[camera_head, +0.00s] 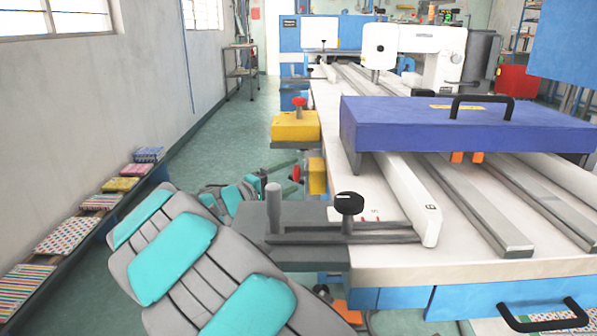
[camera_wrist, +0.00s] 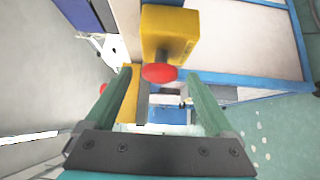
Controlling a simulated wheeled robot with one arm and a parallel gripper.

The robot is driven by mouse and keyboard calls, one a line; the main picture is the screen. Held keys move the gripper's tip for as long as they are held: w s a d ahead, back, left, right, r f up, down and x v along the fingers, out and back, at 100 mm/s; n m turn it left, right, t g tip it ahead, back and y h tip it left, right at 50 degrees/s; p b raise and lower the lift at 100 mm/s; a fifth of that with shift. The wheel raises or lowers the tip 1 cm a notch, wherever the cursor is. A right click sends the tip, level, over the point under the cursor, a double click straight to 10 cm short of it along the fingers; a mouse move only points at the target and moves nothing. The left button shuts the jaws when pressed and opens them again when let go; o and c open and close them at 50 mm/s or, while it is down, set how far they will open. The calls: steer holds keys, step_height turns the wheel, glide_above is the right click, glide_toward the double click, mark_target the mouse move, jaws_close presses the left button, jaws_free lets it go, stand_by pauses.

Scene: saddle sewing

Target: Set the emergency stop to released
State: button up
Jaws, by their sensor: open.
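In the head view a yellow box with a red mushroom button (camera_head: 298,102) on top sits at the table's left edge. Lower down, a second red button (camera_head: 296,173) shows beside a yellow block (camera_head: 316,176) at the table's side. My gripper (camera_head: 291,177) is near this lower button, with its green fingers apart. In the wrist view my gripper (camera_wrist: 158,76) is open and empty. A red button (camera_wrist: 160,73) on a yellow box (camera_wrist: 170,30) appears between the fingertips, with no clear contact. Whether the button is pressed or released I cannot tell.
My arm with turquoise panels runs along the table's left side. A dark bracket with a black knob (camera_head: 349,204) juts from the table's near left corner. A blue cover (camera_head: 440,122) spans the table rails. A low shelf (camera_head: 125,200) follows the left wall.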

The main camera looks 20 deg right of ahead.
mark_target(297, 173)
steer(key=shift+x, duration=1.5)
jaws_close()
